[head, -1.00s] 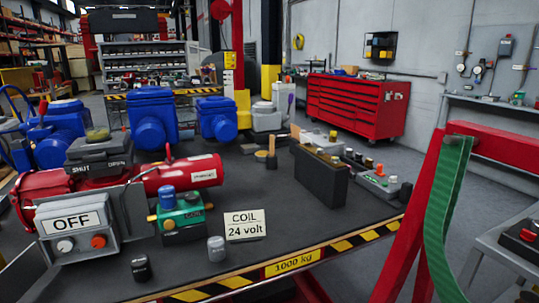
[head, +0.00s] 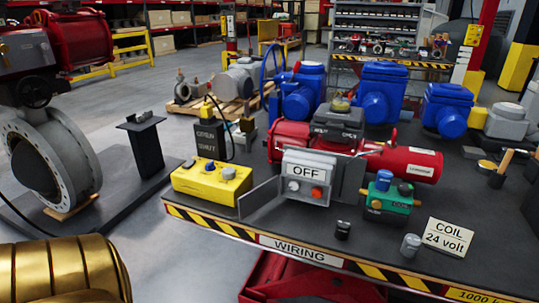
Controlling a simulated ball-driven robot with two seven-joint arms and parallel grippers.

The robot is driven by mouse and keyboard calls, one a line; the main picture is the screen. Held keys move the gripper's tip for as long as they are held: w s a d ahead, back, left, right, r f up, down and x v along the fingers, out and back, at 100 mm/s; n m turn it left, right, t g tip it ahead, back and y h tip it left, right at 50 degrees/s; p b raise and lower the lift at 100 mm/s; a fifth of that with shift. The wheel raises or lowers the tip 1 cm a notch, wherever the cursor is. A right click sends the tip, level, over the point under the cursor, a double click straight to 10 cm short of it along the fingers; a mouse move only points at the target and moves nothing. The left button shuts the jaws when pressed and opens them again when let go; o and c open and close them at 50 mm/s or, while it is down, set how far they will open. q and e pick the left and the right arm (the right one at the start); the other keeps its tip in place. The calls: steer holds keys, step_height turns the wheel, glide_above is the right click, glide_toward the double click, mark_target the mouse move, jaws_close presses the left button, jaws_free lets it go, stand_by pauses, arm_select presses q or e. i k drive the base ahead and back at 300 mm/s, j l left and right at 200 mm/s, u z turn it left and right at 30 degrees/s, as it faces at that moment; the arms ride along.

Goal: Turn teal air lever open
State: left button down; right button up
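A small teal-green valve block (head: 388,200) with a blue cap (head: 384,180) stands on the dark bench top, right of the grey OFF box (head: 308,175). Brass fittings show on its side. I cannot make out a separate teal lever in this view. Behind the block lies a red actuator cylinder (head: 408,161) with a grey indicator box (head: 338,122) on top at its left. Neither of my grippers is in view.
The bench (head: 290,238) has a striped front edge. A COIL 24 volt card (head: 447,237), a grey knob (head: 411,245) and a black knob (head: 343,229) stand near that edge. A yellow control box (head: 211,180) is at the left corner. A large flanged valve (head: 52,150) stands far left.

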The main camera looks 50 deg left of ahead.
mark_target(230, 125)
steer(key=j+z, duration=0.1)
steer(key=j, duration=0.5)
steer(key=j+z, duration=0.1)
steer(key=j, duration=0.45)
steer(key=j+z, duration=0.1)
steer(key=j, duration=0.5)
steer(key=k+j+z, duration=0.1)
steer(key=j, duration=0.45)
steer(key=k+j+z, duration=0.1)
steer(key=j, duration=0.45)
steer(key=k+j+z, duration=0.1)
steer(key=j, duration=0.5)
steer(key=u, duration=1.25)
